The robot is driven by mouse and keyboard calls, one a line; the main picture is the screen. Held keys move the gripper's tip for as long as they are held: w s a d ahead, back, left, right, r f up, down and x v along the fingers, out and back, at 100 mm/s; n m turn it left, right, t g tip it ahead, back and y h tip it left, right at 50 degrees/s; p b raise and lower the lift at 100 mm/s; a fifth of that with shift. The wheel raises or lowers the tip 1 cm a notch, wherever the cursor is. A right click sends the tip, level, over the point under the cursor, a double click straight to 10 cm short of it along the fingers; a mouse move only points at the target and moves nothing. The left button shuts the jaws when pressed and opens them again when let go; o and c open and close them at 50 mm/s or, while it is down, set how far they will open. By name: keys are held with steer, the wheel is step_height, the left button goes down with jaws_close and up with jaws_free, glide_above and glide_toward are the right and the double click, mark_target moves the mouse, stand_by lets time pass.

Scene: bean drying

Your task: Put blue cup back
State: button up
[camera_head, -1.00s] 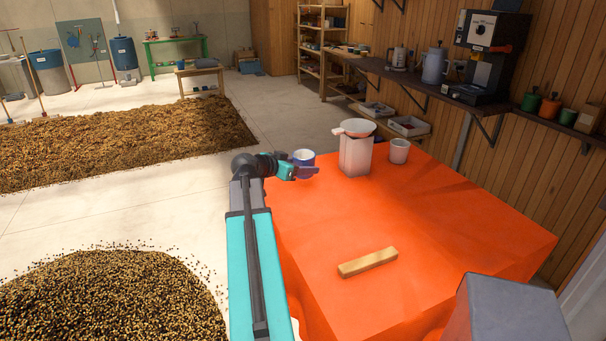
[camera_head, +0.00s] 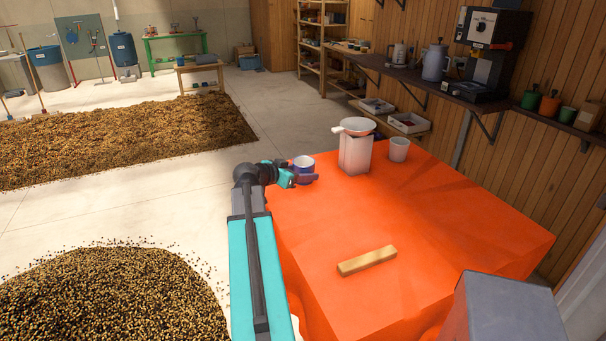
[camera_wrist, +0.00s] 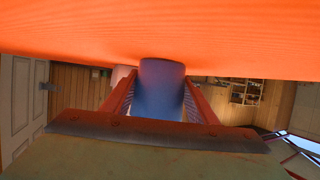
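The blue cup (camera_head: 303,169), with a pale rim and inside, is upright at the far left corner of the orange-covered table (camera_head: 330,215). My gripper (camera_head: 301,178) is at the cup's near side. In the wrist view the cup (camera_wrist: 161,88) sits between both fingers, which lie close along its sides and appear shut on it. That view is upside down, and the cup's base is at or very near the orange cloth (camera_wrist: 230,40). The exact contact cannot be seen.
A white container (camera_head: 355,155) with a pale strainer or funnel (camera_head: 356,126) on top stands right of the cup. A wooden block (camera_head: 367,261) lies near the front. The middle of the table is clear.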

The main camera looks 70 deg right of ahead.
steer(key=o, duration=0.4)
steer(key=shift+o, duration=0.2)
steer(key=shift+r+p, duration=0.2)
steer(key=shift+p, duration=0.1)
steer(key=b+v, duration=0.4)
steer(key=v, duration=0.8)
steer(key=shift+f, duration=0.1)
